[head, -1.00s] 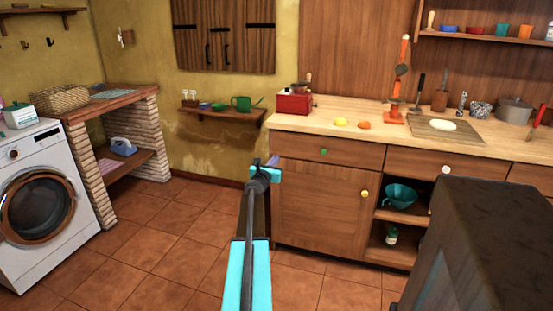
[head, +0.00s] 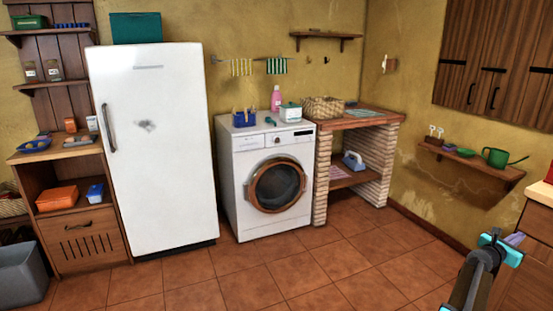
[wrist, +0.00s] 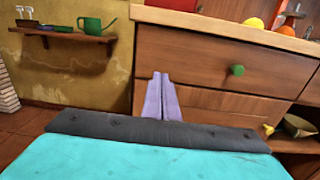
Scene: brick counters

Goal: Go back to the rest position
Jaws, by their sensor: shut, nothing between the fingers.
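My gripper (head: 514,239) is at the lower right of the head view, on the end of my arm, in front of the wooden counter. In the wrist view its two pale purple fingers (wrist: 162,97) are pressed together with nothing between them. They point toward a wooden drawer front with a green knob (wrist: 237,70). The fingers look apart from the drawer, though the exact gap is hard to tell.
A white fridge (head: 158,190) and a washing machine (head: 238,185) stand along the back wall. A brick-legged counter (head: 319,180) is beside the washer. A wall shelf (head: 480,165) holds a green watering can (head: 495,157). The tiled floor (head: 300,270) in the middle is clear.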

